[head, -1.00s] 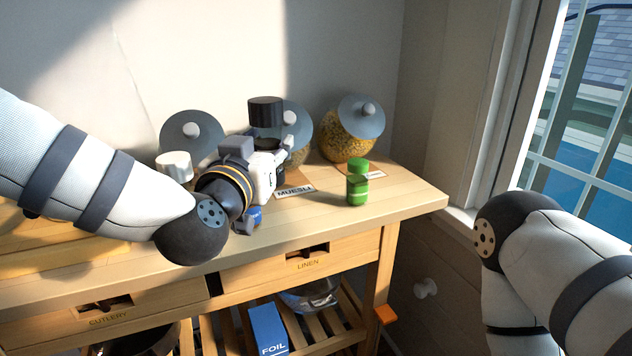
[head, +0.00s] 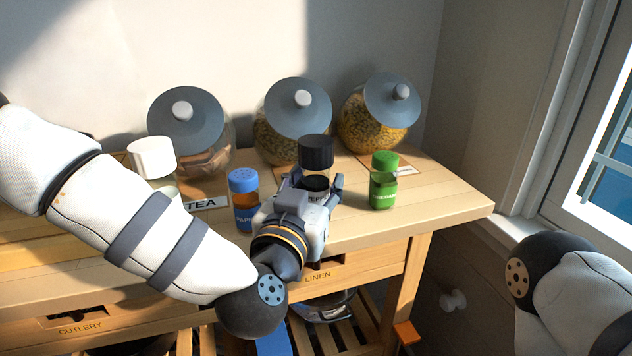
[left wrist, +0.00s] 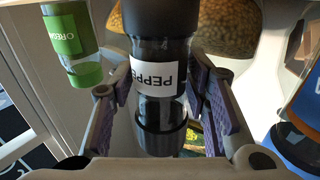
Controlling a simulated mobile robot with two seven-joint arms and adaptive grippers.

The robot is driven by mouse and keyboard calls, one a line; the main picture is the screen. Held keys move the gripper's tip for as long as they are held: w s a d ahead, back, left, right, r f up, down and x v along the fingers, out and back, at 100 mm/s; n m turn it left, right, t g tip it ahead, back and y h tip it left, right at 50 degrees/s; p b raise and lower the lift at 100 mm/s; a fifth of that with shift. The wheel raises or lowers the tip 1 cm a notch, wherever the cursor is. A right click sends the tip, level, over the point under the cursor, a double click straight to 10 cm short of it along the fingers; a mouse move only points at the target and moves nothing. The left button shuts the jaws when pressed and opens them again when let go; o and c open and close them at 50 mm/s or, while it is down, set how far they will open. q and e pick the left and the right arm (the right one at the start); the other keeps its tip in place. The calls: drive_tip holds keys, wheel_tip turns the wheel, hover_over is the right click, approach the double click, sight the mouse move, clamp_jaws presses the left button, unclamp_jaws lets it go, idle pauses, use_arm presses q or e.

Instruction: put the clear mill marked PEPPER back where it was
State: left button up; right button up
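The clear mill (head: 316,169) has a black cap, dark filling and a white label reading PEPPE. It stands upright at the table's front, between the blue-capped jar and the green jar. My left gripper (head: 317,184) has a finger on either side of it. In the left wrist view the purple-grey pads lie close against both sides of the mill (left wrist: 160,50), and the gripper (left wrist: 160,85) looks shut on it. The gripper hides the mill's foot in the head view, so I cannot tell whether it touches the wood. My right gripper is out of view.
The blue-capped jar (head: 244,212) is close left, the green jar (head: 383,190) close right. Big lidded jars (head: 377,125) stand behind. A white-lidded jar (head: 152,160) and the TEA label (head: 205,204) are further left. Bare wood (head: 440,200) lies at the right end.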

use_arm(q)
drive_tip(key=shift+o, duration=0.9)
drive_tip(key=shift+w, duration=0.1)
drive_tip(key=shift+r, duration=0.1)
drive_tip(key=shift+s, duration=0.3)
drive_tip(key=p+v, duration=0.1)
drive_tip(key=v, duration=1)
drive_tip(key=shift+s, duration=0.2)
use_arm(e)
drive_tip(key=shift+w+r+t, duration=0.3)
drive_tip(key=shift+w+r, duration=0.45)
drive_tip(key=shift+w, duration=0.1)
use_arm(q)
drive_tip(key=shift+a, duration=0.1)
